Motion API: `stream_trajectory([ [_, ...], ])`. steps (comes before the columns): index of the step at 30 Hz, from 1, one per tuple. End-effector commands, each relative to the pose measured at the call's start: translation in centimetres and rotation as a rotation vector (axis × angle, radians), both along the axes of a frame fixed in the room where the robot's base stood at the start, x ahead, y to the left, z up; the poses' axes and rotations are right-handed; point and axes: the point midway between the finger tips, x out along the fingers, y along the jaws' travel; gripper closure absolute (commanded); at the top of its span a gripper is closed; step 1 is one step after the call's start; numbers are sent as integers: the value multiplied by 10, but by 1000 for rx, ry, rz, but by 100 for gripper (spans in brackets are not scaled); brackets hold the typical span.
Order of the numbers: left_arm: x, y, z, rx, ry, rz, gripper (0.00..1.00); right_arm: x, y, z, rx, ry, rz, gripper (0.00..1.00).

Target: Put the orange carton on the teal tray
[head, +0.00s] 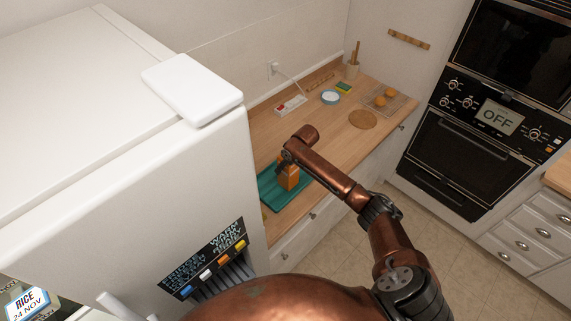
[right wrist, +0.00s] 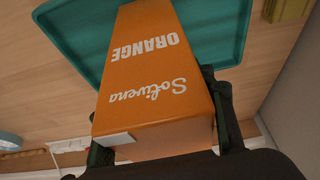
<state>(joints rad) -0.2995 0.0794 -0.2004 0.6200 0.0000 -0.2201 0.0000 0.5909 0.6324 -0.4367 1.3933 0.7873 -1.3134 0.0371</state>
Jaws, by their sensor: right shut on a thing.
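The orange carton (head: 290,180) is in my right gripper (head: 287,163), over the teal tray (head: 270,197) on the wooden counter. In the right wrist view the carton (right wrist: 150,85) shows the words "Solivena ORANGE" and has a gripper finger on each side. The teal tray (right wrist: 85,48) lies behind the carton's far end there. I cannot tell whether the carton's base touches the tray. My left gripper is not in view.
Farther along the counter are a power strip (head: 291,105), a blue-rimmed bowl (head: 330,97), a round board (head: 362,119) and a utensil pot (head: 352,70). The counter between tray and bowl is mostly clear.

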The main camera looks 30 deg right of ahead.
Motion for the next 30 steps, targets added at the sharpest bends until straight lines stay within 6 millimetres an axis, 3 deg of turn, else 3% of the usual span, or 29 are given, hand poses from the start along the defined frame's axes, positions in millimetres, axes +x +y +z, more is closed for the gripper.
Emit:
stream_trajectory([
  [3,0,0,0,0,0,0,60,2,0,1,1,-6,1,100],
  [4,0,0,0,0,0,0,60,0,0,-2,0,0,0,49],
  [9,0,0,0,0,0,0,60,0,0,-2,0,0,0,37],
  [11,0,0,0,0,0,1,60,0,0,-2,0,0,0,33],
  [22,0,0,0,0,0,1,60,-1,0,4,0,-1,1,32],
  [30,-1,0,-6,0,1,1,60,-17,-8,48,-1,-4,1,32],
])
